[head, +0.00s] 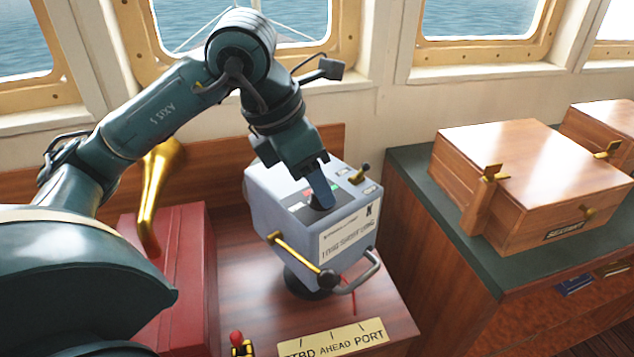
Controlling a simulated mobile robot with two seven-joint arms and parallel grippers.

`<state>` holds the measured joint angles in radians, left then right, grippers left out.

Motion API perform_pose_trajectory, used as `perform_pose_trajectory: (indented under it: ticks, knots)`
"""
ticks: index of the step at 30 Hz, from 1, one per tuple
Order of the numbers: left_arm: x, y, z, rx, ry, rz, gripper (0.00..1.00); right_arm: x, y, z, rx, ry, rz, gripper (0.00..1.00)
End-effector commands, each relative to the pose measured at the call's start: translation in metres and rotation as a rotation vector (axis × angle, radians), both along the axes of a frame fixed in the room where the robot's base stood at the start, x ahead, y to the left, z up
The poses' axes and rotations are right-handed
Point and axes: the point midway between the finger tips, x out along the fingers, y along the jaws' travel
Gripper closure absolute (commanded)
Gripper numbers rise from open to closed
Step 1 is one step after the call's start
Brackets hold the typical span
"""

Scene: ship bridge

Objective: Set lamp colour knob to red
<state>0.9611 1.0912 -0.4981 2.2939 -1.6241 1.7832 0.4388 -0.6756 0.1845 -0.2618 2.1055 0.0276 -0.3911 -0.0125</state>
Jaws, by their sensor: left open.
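A grey lamp box (285,220) stands on the wooden console, with a brass lever on its front and a curved handle at the lower right. Its top carries small coloured marks, including a red mark (307,205), a dark green one and pale labels. My left gripper (321,197) points down onto the top of the box, its fingers over a dark round knob (318,207) near these marks. The fingers are open, and they hide most of the knob, so I cannot tell its setting or whether they touch it. My right gripper is not in view.
A red box (180,270) with a brass horn-shaped piece (158,190) stands left of the lamp. A small red-tipped lever (238,340) and a brass plate (335,340) lie in front. A wooden chest (540,170) sits on the right cabinet. Windows line the back wall.

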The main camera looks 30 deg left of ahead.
Motion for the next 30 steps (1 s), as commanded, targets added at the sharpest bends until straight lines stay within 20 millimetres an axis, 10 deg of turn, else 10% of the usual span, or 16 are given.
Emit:
perform_pose_trajectory:
  ticks: [14, 30]
  knots:
    - [0.0049, -0.0032, -0.0138, 0.000, -0.001, 0.000, 0.52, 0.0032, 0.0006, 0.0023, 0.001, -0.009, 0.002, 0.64]
    - [0.0048, -0.0030, -0.0135, 0.000, -0.001, 0.000, 0.96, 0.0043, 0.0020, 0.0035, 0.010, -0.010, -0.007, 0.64]
